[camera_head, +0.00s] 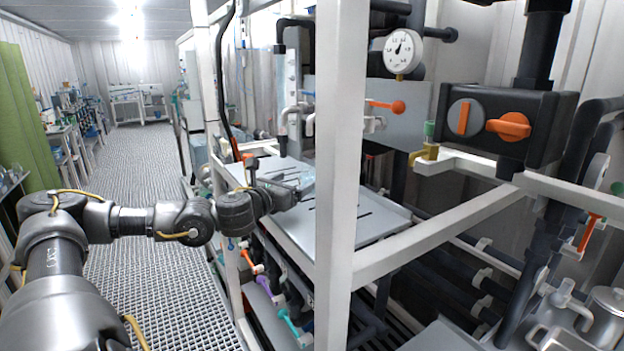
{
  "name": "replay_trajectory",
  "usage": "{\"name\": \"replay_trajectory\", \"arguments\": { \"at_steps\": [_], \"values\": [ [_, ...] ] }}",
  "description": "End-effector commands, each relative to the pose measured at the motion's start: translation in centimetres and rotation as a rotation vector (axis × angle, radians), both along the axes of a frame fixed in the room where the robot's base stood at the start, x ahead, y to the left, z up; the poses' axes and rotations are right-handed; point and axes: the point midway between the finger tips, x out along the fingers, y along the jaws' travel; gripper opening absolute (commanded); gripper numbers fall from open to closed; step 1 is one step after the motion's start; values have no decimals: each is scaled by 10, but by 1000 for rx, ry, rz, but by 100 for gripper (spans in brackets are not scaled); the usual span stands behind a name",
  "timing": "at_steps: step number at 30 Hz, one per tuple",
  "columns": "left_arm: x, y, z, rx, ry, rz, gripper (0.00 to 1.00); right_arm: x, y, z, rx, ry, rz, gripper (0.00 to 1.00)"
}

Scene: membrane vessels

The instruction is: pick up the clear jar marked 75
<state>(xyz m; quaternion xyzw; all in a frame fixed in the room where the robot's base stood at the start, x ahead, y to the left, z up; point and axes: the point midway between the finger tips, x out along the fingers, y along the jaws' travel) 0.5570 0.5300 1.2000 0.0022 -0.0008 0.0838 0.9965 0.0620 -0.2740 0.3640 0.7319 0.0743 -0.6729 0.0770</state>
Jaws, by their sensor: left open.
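My left arm comes in from the left and reaches over a grey slotted metal shelf (375,222). My left gripper (298,186) is at the arm's end, low over the shelf's left part and just left of the white upright post. It is open. A small pale, see-through vessel (307,180) shows right at its fingertips, partly hidden by the gripper. It looks like a clear jar, but no marking 75 can be read, and I cannot tell whether the fingers touch it. My right gripper is not in view.
A thick white frame post (341,150) stands close to the right of the gripper, with a white crossbar (437,235) running right. A pressure gauge (403,50) and a dark box with orange knobs (505,122) are further right. The grated aisle floor (145,170) at left is clear.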

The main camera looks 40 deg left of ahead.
Motion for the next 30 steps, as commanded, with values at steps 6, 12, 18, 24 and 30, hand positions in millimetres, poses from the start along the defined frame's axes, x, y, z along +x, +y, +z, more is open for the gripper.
{"name": "replay_trajectory", "arguments": {
  "at_steps": [6, 12, 18, 24, 30],
  "values": [
    [19, 2, 2, -11, -4, -2, 82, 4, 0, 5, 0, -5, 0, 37],
    [40, 6, 4, -9, -3, 0, 82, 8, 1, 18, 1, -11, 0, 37],
    [47, 5, 2, -4, -1, -4, 82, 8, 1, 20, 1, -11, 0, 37],
    [55, 5, 5, -7, -1, -2, 82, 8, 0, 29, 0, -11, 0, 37],
    [83, 6, 8, -10, -2, -2, 82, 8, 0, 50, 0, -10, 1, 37]
  ]
}}
